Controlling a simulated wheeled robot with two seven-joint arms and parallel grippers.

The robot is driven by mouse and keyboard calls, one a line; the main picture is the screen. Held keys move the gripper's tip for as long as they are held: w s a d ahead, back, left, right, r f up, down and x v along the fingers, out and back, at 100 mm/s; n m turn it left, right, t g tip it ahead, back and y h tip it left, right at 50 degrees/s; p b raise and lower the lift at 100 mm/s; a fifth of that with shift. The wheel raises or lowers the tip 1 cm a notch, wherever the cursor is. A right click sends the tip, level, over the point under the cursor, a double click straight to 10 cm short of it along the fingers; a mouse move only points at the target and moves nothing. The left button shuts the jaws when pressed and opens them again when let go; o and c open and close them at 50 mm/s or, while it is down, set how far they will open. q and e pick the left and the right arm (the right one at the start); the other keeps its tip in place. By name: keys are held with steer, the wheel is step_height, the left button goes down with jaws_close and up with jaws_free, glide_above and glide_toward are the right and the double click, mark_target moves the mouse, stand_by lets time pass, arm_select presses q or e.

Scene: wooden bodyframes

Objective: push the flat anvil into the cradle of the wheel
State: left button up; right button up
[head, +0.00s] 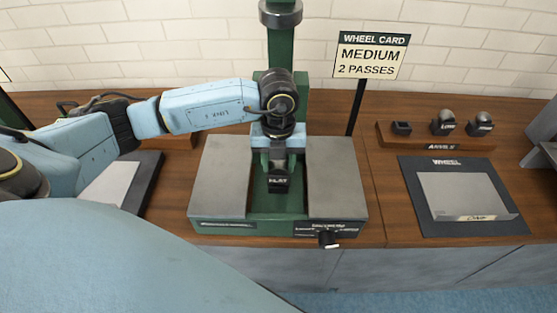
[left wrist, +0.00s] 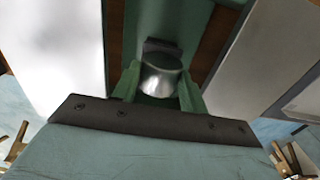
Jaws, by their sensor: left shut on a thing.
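The flat anvil (head: 278,183) shows in the head view as a dark block marked FLAT, low in the middle of the green wheel machine (head: 234,227). My left gripper (head: 278,165) comes down over it from above and is shut on it. In the left wrist view, the anvil's shiny metal roller (left wrist: 162,76) sits between the two green fingers (left wrist: 160,90), with a dark block behind it. The cradle is mostly hidden by the gripper and anvil, so I cannot tell whether the anvil is seated. My right gripper is not in view.
Flat grey plates (head: 336,175) flank the machine's central channel. A knob (head: 328,238) sticks out at its front right. A card (head: 371,55) reads MEDIUM, 2 PASSES. An anvil rack (head: 435,142) and a dark mat with a grey sheet (head: 465,195) lie to the right.

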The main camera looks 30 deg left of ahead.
mark_target(278, 163)
arm_select(q)
steer(key=shift+f+b, duration=0.75)
steer(key=shift+f, duration=0.3)
steer(key=o, duration=1)
steer(key=shift+o, duration=0.7)
step_height(278, 163, up, 14)
steer(key=p, duration=0.1)
steer(key=shift+f, duration=0.25)
steer(key=shift+s+f, duration=0.1)
